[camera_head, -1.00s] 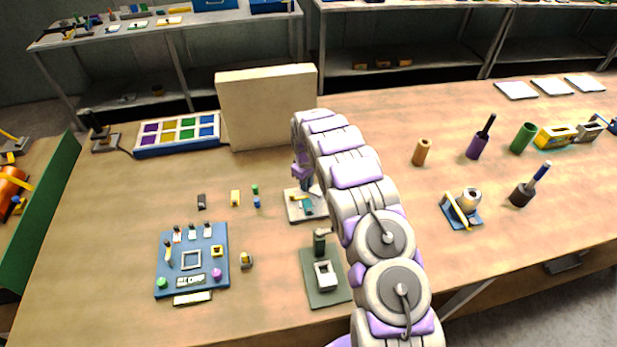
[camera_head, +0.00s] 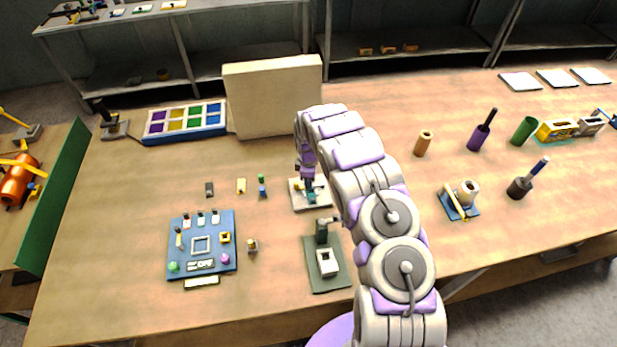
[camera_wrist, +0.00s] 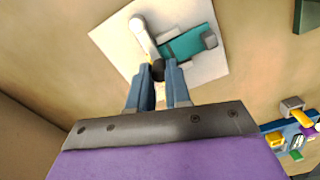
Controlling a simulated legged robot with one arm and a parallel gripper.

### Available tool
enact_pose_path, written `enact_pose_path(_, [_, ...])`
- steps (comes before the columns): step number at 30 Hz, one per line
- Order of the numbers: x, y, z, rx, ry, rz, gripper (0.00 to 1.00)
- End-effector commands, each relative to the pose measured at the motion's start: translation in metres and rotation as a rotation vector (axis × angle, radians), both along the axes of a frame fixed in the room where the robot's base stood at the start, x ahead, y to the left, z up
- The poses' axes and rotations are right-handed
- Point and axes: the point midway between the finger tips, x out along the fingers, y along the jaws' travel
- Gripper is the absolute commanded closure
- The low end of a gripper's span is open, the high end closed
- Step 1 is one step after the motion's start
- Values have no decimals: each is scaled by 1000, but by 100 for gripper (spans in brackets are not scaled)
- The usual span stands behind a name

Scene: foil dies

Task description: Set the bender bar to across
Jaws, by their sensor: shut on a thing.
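The bender is a small white plate (camera_head: 298,203) with a teal block (camera_head: 312,197), on the table in front of my arm. In the wrist view the plate (camera_wrist: 108,35) carries the teal block (camera_wrist: 185,43) and a pale bar (camera_wrist: 144,38) with a rounded upper end. A dark knob (camera_wrist: 158,69) sits at the bar's near end. My gripper (camera_wrist: 157,76) is shut on this knob, its blue fingers on either side. The bar runs from the knob up and slightly left, beside the teal block. In the head view my gripper (camera_head: 309,187) is over the plate and hides part of it.
A green-grey fixture (camera_head: 325,280) stands just in front of the bender. A blue board (camera_head: 202,262) with small parts lies to the left, with loose pieces behind it. A cream panel (camera_head: 273,97) stands behind. Bare table lies to the right, before a blue-based fixture (camera_head: 458,203).

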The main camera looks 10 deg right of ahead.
Motion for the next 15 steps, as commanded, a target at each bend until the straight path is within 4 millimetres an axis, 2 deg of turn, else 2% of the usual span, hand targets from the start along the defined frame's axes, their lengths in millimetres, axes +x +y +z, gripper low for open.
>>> enact_pose_path(14, [0,-1,0,-1,-1,11,100])
enact_pose_path(15, [0,-1,0,-1,-1,11,78])
